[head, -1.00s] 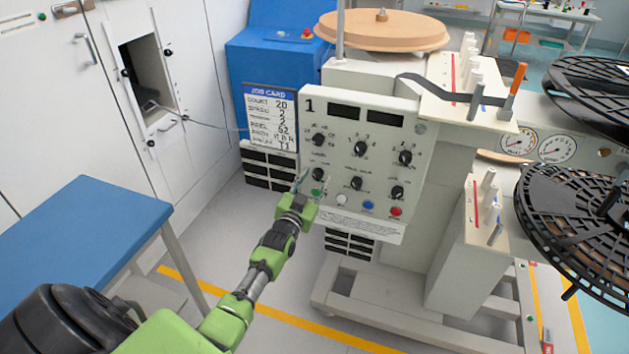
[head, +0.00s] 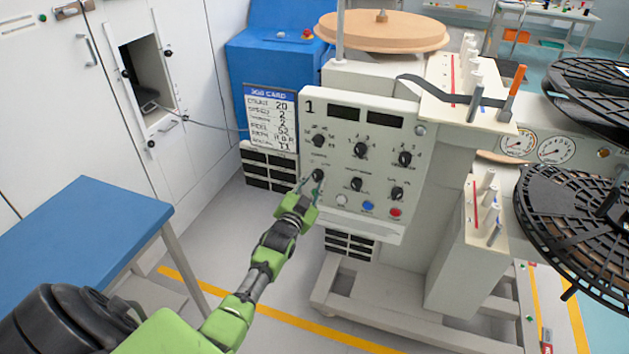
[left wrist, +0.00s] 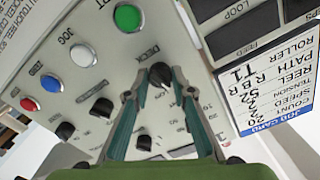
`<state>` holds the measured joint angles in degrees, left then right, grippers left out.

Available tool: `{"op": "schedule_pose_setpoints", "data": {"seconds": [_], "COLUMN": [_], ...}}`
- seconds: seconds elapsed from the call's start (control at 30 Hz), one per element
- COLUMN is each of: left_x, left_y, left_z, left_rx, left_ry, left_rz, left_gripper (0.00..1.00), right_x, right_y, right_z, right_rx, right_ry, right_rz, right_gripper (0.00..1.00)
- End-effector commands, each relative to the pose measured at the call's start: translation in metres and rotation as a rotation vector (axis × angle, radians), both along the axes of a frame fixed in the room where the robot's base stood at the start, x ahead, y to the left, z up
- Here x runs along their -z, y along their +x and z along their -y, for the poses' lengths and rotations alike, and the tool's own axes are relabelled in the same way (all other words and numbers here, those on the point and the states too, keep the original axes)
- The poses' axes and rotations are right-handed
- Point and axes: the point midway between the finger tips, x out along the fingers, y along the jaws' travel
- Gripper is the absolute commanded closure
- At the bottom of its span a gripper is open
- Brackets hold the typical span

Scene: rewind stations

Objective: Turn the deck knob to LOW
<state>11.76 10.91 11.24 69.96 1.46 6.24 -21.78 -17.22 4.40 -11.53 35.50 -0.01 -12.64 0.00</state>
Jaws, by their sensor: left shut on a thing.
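The deck knob (head: 318,175) is a black knob at the lower left of the cream control panel (head: 410,180). In the left wrist view the knob (left wrist: 160,73), beside the word DECK, sits between my left fingertips. My left gripper (head: 309,184) is shut on it, and it also shows in the left wrist view (left wrist: 155,86). The wrist picture is turned, so the panel's text reads upside down. The labels around the knob and its exact pointer setting are too small or covered to read. My right gripper is in neither view.
Other black knobs (head: 361,149) sit close by on the panel. White, blue (head: 368,206) and red buttons lie below; a green button (left wrist: 127,17) shows in the wrist view. A job card (head: 268,120) hangs left of the panel. A blue-topped table (head: 85,235) stands at the left.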

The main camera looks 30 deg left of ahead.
Motion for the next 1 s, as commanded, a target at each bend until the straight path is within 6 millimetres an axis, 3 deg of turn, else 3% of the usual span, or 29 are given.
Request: {"op": "schedule_pose_setpoints", "data": {"seconds": [0.6, 1.0], "left_x": [0.001, 0.0], "left_y": [0.0, 0.0], "left_z": [0.0, 0.0], "left_rx": [0.0, 0.0], "left_ry": [0.543, 0.733], "left_rz": [-0.13, -0.177], "left_gripper": [0.99, 0.99], "right_x": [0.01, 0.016], "right_y": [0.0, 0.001], "right_z": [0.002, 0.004], "right_rx": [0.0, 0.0], "right_ry": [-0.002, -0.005], "right_rz": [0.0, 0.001], "right_gripper": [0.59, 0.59]}}
